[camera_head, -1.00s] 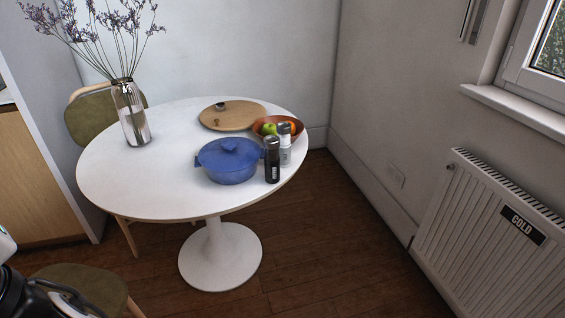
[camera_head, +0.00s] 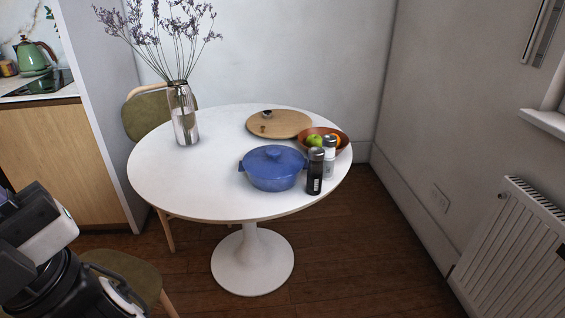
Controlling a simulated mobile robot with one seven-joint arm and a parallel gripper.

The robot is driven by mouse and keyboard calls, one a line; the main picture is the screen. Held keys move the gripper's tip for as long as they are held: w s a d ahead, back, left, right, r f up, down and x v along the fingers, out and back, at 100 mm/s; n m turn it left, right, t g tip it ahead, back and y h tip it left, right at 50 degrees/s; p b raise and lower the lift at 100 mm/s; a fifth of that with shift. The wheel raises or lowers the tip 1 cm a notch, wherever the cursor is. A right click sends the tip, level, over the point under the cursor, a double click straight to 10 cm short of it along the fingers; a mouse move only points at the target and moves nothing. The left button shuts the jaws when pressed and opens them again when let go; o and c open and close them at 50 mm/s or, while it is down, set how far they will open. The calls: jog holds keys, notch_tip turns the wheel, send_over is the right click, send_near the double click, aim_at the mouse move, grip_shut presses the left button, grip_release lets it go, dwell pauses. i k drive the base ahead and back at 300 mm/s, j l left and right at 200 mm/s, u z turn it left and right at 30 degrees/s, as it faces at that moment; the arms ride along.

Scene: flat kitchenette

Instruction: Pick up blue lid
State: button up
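The blue lid (camera_head: 274,158) sits on a blue pot (camera_head: 271,180) on the right half of the round white table. The lid has a knob on top and appears closed on the pot. Part of my arm shows at the lower left, well apart from the table's pot. My gripper's fingers cannot be made out there.
Dark and clear shakers (camera_head: 315,172) stand just right of the pot. Behind them is a fruit bowl (camera_head: 311,146), and a round wooden board (camera_head: 279,124) lies at the back. A flower vase (camera_head: 183,115) stands at the left. The front left tabletop (camera_head: 185,190) is clear. Chairs (camera_head: 121,272) stand around the table.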

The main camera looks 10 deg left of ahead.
aim_at(271, 161)
jog(key=i, duration=1.4)
